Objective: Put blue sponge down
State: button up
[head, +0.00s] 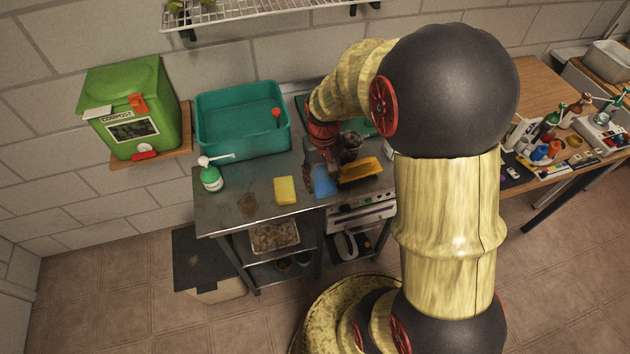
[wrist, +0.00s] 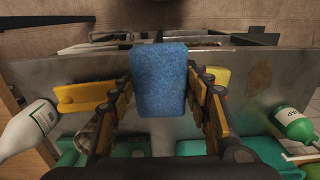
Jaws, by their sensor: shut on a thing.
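A blue sponge (wrist: 159,80) is held between the two fingers of my gripper (wrist: 160,98) in the wrist view. In the head view the blue sponge (head: 324,182) shows at the end of my gripper (head: 318,165), over the front part of the metal table (head: 232,217). My gripper is shut on it. I cannot tell whether the sponge touches the table top. My arm hides part of the table's right side.
A yellow sponge (head: 285,190) lies left of the blue one. A yellow-orange object (head: 361,170) is close on the right. A green-white soap bottle (head: 210,175) and a teal basin (head: 240,120) stand further left. A brown patch (head: 246,204) marks the front left.

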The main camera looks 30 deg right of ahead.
jog(key=w+f, duration=0.2)
jog(key=w+d+f+b, duration=0.1)
jog(key=w+f, duration=0.3)
jog(key=shift+d+f+b, duration=0.2)
jog(key=shift+d+b, duration=0.05)
jog(key=shift+b, duration=0.05)
jog(key=shift+w+f+b, duration=0.2)
jog(key=shift+f+b, duration=0.35)
jog(key=shift+f, duration=1.05)
jog(key=shift+f, duration=0.2)
jog(key=o, duration=1.1)
jog(key=shift+r, duration=0.15)
